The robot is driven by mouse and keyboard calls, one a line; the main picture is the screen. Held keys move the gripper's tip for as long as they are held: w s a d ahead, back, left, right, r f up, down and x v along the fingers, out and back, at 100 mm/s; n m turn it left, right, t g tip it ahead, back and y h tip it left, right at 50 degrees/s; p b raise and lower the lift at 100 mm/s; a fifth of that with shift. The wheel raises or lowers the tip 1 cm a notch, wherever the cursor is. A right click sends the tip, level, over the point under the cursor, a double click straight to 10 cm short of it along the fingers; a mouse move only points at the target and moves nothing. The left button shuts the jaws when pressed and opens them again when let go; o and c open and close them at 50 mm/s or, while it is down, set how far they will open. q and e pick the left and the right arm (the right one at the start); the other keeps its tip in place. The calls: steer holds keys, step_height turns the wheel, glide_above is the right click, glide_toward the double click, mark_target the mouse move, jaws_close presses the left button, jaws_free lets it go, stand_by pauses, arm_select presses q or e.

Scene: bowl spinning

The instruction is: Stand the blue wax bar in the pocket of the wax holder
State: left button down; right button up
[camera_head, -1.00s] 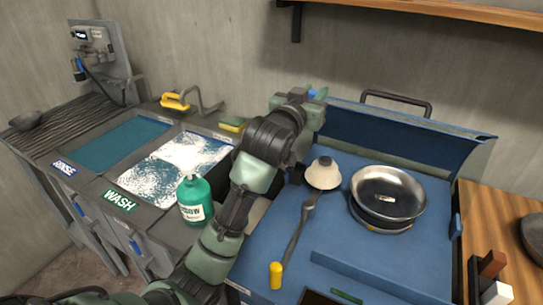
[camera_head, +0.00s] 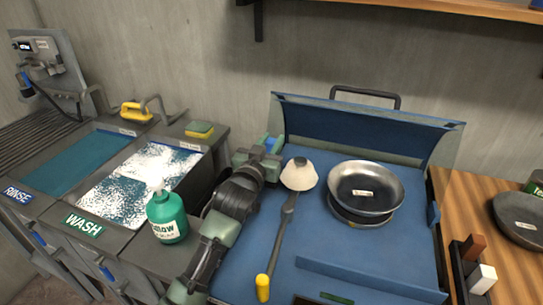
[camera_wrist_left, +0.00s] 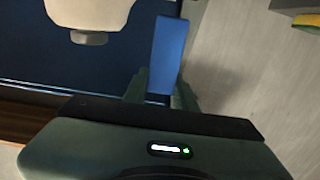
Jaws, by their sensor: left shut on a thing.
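My left gripper (camera_head: 264,150) is at the left edge of the blue bench, beside the white cone-shaped tool head. It is shut on the blue wax bar (camera_wrist_left: 166,45), which sticks out past the fingers (camera_wrist_left: 160,92) in the left wrist view. Only a small blue patch of the bar (camera_head: 271,143) shows in the head view. The dark wax holder (camera_head: 457,266) is on the wooden table at the lower right, far from the gripper. A brown bar (camera_head: 473,247) and a white bar (camera_head: 482,279) stand in it. Its pocket is hard to make out. My right gripper is not in view.
A metal pan (camera_head: 365,186) and a yellow-ended tool (camera_head: 263,287) lie on the blue bench (camera_head: 345,245), between gripper and holder. A raised blue lid (camera_head: 365,135) stands behind. A green bottle (camera_head: 167,216) and wash basins are at left. A dark bowl (camera_head: 522,215) is behind the holder.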

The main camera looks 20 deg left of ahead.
arm_select(q)
steer(key=shift+f, duration=2.2)
steer(key=shift+f, duration=0.1)
steer(key=shift+f, duration=0.15)
steer(key=c, duration=1.1)
jaws_free()
steer(key=shift+s+r, duration=0.15)
steer(key=shift+r, duration=0.05)
steer(key=s, duration=0.7)
steer(key=s+b, duration=0.1)
steer(key=s, duration=0.3)
steer(key=shift+s+a, duration=0.25)
steer(key=shift+s, duration=0.1)
